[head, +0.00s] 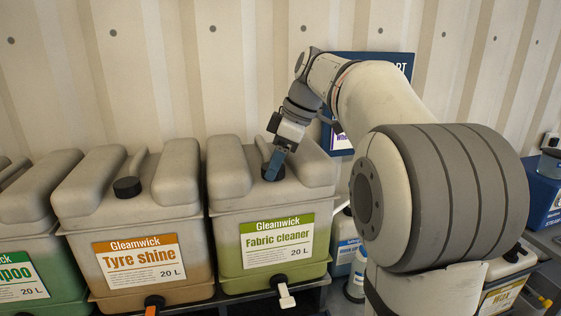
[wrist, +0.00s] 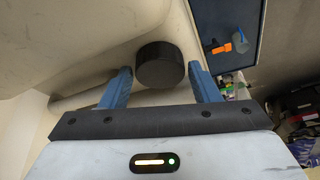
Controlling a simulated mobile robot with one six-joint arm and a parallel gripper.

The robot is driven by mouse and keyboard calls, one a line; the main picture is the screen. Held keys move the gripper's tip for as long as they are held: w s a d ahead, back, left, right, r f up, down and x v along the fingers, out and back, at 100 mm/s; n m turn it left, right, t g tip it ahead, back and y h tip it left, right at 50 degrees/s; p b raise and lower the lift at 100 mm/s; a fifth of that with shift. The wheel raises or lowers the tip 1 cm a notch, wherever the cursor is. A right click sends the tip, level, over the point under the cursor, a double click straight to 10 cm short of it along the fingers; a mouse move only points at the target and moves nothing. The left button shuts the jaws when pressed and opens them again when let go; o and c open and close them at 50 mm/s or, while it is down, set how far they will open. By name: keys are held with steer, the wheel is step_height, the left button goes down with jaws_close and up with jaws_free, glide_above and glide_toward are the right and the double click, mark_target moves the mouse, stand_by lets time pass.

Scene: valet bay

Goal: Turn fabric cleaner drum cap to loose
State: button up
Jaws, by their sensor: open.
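The fabric cleaner drum (head: 273,215) is beige above and green below, with a green and white label. It stands on a shelf against the wall. Its black cap (head: 280,173) sits in the recess on top, partly hidden by my gripper in the head view. The cap also shows in the wrist view (wrist: 160,65) as a dark round knob. My gripper (head: 272,172) reaches down at the cap with blue fingers. In the wrist view the fingers (wrist: 163,80) are apart, one on each side of the cap, with a gap visible on both sides.
The tyre shine drum (head: 135,225) with its own black cap stands close on the left, and a green drum (head: 30,245) is beyond it. A blue sign (head: 375,58) is behind my arm. Smaller bottles (head: 355,285) stand to the right. The drum's raised shoulders flank the cap.

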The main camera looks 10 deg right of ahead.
mark_target(290, 176)
steer(key=v, duration=0.7)
steer(key=shift+r, duration=0.25)
steer(key=shift+d, duration=0.15)
